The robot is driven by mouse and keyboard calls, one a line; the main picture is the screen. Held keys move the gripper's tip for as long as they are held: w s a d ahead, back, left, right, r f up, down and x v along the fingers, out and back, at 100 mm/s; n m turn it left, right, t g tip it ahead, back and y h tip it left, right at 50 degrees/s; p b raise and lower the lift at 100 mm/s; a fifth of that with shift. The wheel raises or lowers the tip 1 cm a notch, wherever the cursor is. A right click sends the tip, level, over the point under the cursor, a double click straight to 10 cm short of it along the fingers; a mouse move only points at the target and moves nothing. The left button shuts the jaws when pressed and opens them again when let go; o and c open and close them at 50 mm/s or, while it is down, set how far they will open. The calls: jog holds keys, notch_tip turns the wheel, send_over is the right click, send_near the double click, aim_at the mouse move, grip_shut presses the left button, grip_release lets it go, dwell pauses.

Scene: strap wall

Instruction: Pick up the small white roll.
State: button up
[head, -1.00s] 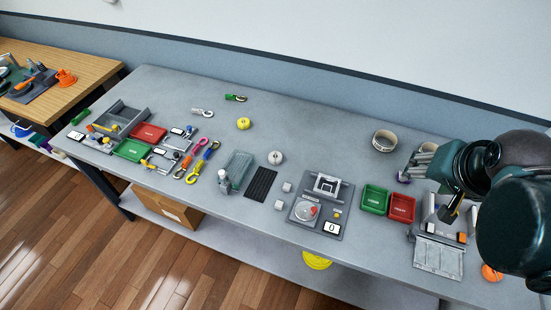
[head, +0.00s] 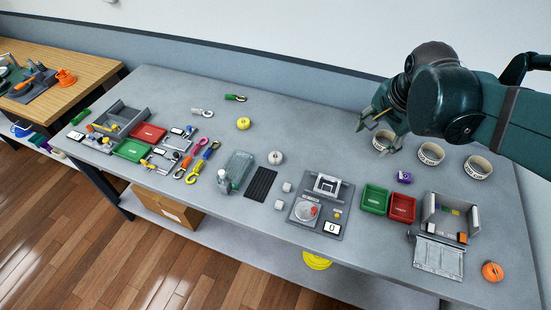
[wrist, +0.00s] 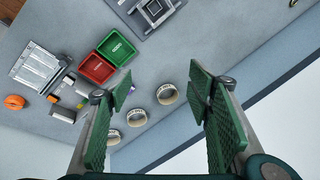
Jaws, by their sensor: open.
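A small white roll (head: 275,157) lies on the grey table near its middle, behind a black slatted mat. My gripper (head: 378,130) is well to its right in the head view, open and empty. It is by the leftmost of three cream ring-shaped rolls (head: 384,141); whether it touches that ring I cannot tell. In the wrist view the open jaws of my gripper (wrist: 163,90) stand apart with that ring (wrist: 168,94) showing between them, farther off. A pale thing at the wrist view's top right edge is too cut off to name.
Two small white blocks (head: 287,187) and a scale-like device (head: 318,206) stand in front of the roll. Green (head: 375,199) and red (head: 402,208) trays are to the right. A yellow roll (head: 243,123) lies behind left.

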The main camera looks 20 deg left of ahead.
jog(key=w+a+f+m+g, duration=0.1)
jog(key=w+a+f+m, duration=0.3)
jog(key=a, duration=0.5)
jog(key=m+g+h, duration=0.1)
jog(key=m+g, duration=0.2)
jog(key=m, duration=0.3)
send_near(275, 156)
jog(key=shift+d+f, duration=0.25)
jog(key=shift+d, duration=0.05)
jog(key=shift+s+a+f, duration=0.1)
jog(key=shift+a+f, duration=0.25)
jog(key=shift+f, duration=0.05)
jog(key=shift+f, duration=0.1)
jog(key=shift+f+b, duration=0.3)
jog(key=shift+f, duration=0.85)
jog(key=shift+f, duration=0.15)
